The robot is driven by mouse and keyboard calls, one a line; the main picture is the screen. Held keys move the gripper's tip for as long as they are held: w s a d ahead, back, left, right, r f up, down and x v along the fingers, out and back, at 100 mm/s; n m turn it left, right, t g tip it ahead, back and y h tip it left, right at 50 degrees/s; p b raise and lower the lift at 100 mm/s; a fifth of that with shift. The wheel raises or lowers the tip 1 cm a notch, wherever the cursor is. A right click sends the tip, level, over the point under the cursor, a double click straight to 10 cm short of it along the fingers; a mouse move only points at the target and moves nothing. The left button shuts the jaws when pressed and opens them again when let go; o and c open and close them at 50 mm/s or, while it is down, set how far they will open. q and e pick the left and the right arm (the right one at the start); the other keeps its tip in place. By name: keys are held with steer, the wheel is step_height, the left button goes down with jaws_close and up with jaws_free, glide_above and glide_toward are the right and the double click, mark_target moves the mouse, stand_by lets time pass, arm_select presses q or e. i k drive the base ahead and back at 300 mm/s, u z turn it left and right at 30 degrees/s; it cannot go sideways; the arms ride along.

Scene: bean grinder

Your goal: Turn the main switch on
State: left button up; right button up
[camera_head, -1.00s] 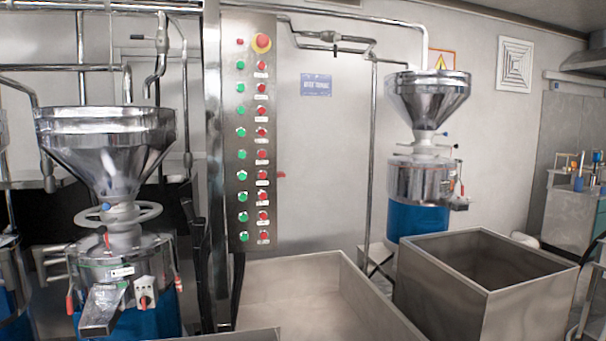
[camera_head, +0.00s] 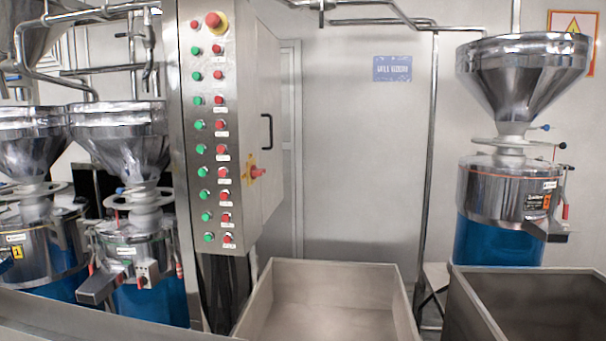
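A tall steel control cabinet (camera_head: 275,150) stands left of the middle. Its narrow front panel carries columns of green and red buttons, with a red mushroom button (camera_head: 214,20) on a yellow ring at the top. On the cabinet's right side is a red rotary switch (camera_head: 258,172) on a yellow plate, apparently the main switch; its exact setting is too small to tell. A black door handle (camera_head: 267,131) sits above it. Neither of my grippers is in view.
An open steel bin (camera_head: 330,275) stands below and right of the cabinet. Another bin (camera_head: 530,310) is at the lower right. A grinder (camera_head: 510,190) stands at the right, others (camera_head: 135,210) at the left. Wall and floor behind the bins look partly open.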

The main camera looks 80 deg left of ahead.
mark_target(255, 172)
steer(key=u, duration=3.35)
steer(key=k, duration=0.3)
steer(key=z, duration=0.4)
